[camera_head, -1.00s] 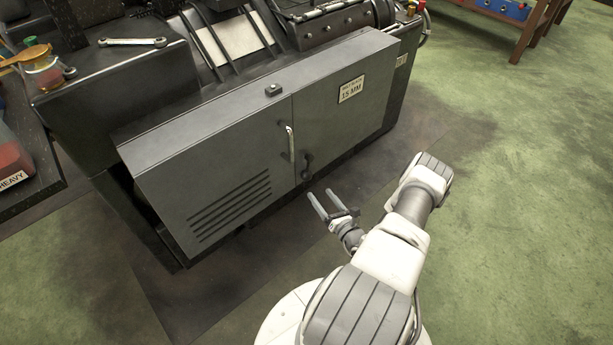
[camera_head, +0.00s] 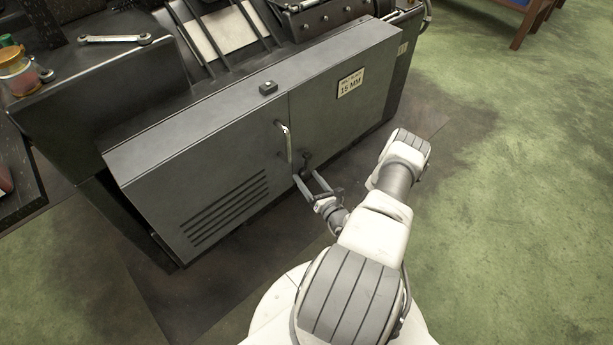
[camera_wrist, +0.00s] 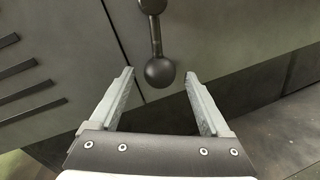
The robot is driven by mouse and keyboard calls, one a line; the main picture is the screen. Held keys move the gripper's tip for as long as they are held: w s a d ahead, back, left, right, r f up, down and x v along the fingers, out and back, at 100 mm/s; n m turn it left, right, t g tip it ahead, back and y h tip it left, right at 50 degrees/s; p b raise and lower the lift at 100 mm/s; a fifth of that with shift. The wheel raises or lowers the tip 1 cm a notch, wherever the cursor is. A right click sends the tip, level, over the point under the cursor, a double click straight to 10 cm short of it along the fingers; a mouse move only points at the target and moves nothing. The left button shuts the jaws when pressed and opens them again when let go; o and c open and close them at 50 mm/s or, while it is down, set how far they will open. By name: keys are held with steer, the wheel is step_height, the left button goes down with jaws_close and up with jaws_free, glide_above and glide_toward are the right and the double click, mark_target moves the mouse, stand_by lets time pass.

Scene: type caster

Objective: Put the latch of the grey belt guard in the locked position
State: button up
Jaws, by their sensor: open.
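The grey belt guard (camera_head: 345,120) is the long cabinet front of the machine, with two panels that look shut. Its dark latch (camera_head: 306,160) sits low by the seam between the panels. In the wrist view the latch is a short lever with a round black knob (camera_wrist: 160,72), hanging almost straight down from a pivot at the top edge. My gripper (camera_head: 307,177) is open and points at the guard, just below the latch. In the wrist view the knob shows between the open fingertips; I cannot tell whether either finger touches it.
A bright upright handle (camera_head: 286,142) is on the left panel, just above and left of the latch. Louvre slots (camera_head: 228,208) are lower left. A wrench (camera_head: 115,39) and a jar (camera_head: 18,72) lie on top of the machine. The green floor (camera_head: 490,200) at the right is clear.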

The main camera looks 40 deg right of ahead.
jaws_close()
stand_by(0.5)
